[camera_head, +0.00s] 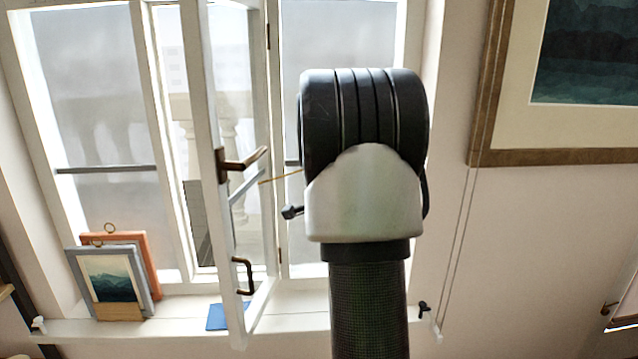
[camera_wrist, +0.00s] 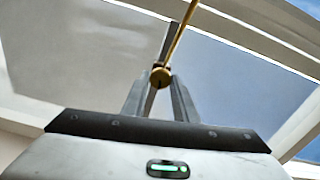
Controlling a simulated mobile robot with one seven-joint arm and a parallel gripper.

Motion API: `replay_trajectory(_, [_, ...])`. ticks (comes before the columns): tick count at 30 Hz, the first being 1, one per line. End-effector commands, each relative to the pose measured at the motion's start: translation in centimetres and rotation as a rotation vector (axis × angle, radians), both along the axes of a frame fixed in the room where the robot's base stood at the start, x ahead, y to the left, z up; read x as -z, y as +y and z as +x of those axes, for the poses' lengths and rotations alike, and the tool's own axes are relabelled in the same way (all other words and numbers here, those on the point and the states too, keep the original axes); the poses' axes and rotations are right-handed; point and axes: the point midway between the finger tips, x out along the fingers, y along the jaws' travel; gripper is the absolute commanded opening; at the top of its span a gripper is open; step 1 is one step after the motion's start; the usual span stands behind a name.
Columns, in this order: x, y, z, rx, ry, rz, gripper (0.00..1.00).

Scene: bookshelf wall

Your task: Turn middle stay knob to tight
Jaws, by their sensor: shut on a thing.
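In the wrist view, a small round brass knob (camera_wrist: 161,77) sits between the two fingers of my gripper (camera_wrist: 160,84). The fingers are closed on it, and a slim brass rod (camera_wrist: 179,35) runs up from it towards the top right. A dark line marks the knob's face; whether it is tight or loose cannot be told. In the head view, a thin brass stay rod (camera_head: 281,176) runs from the open window sash (camera_head: 203,120) to behind my arm. My arm hides the gripper and the knob there.
The white sash stands open into the room, with a bronze handle (camera_head: 243,160) and a dark lower handle (camera_head: 243,276). Framed pictures (camera_head: 108,283) lean on the sill's left, and a blue item (camera_head: 217,317) lies near the sash. A large framed painting (camera_head: 560,150) hangs right.

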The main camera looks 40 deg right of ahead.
Motion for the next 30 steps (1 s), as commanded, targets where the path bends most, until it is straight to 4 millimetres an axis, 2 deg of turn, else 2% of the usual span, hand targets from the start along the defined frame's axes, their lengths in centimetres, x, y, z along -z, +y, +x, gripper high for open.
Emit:
replay_trajectory(9, [0.22,0.06,0.03,-0.001,-0.074,0.120,0.04])
replay_trajectory(27, [0.07,0.07,0.04,-0.001,-0.091,0.151,0.04])
replay_trajectory(28, [0.07,0.07,0.04,-0.001,-0.091,0.151,0.30])
replay_trajectory(30, [0.07,0.07,0.04,-0.001,-0.091,0.151,0.41])
